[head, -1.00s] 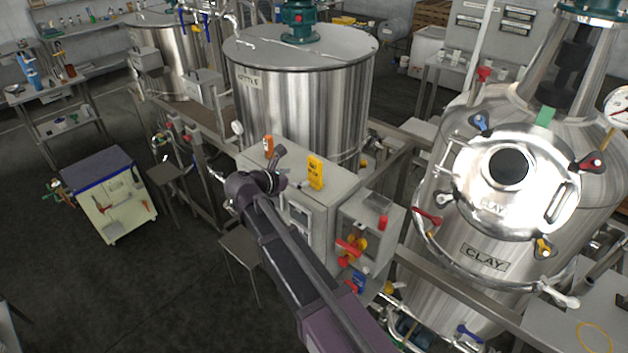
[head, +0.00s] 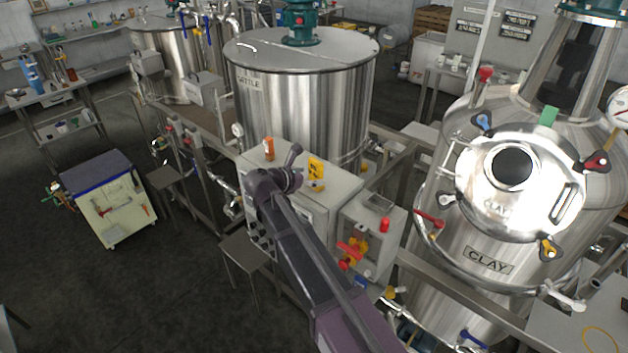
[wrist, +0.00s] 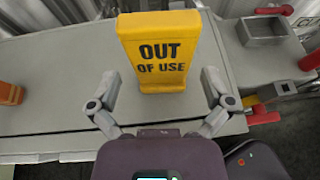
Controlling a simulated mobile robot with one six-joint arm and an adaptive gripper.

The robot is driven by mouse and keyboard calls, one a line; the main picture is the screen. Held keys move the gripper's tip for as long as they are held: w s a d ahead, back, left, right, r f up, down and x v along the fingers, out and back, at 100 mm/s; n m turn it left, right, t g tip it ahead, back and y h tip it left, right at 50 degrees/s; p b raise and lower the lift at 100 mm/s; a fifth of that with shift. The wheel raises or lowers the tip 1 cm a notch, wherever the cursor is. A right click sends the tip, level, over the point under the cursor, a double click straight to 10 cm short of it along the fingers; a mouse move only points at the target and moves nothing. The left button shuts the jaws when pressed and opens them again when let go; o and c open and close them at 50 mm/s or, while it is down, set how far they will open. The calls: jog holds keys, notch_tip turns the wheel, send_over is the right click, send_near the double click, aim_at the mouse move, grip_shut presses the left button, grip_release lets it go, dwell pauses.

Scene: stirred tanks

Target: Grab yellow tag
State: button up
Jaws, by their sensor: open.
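The yellow tag (wrist: 158,50) reads "OUT OF USE" and stands upright on top of a grey cabinet (wrist: 60,85) in the wrist view. In the head view the yellow tag (head: 316,168) is on the cabinet in front of the kettle tank. My gripper (wrist: 158,88) is open, with one finger on each side of the tag's lower part. The fingers look apart from the tag. In the head view my gripper (head: 292,165) is just left of the tag, and its fingers are small and partly hidden.
An orange object (head: 268,148) stands on the same cabinet to the left. A smaller box with red and yellow handles (head: 352,248) adjoins on the right. The kettle tank (head: 300,100) rises behind, and the clay vessel (head: 460,250) stands at the right.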

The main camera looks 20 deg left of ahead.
aim_at(313, 165)
jog(key=shift+b+x, duration=0.35)
jog(key=shift+x, duration=0.95)
jog(key=shift+s, duration=0.1)
jog(key=c, duration=1.1)
jog(key=shift+r, duration=0.2)
notch_tip(313, 165, up, 3)
jog(key=p, duration=0.3)
jog(key=shift+r+p, duration=0.2)
jog(key=shift+p, duration=0.15)
jog(key=s+a, duration=0.2)
jog(key=s, duration=0.5)
jog(key=s+a+r+p, duration=0.1)
jog(key=s+a, duration=0.2)
jog(key=s, duration=0.5)
jog(key=shift+a+r, duration=0.15)
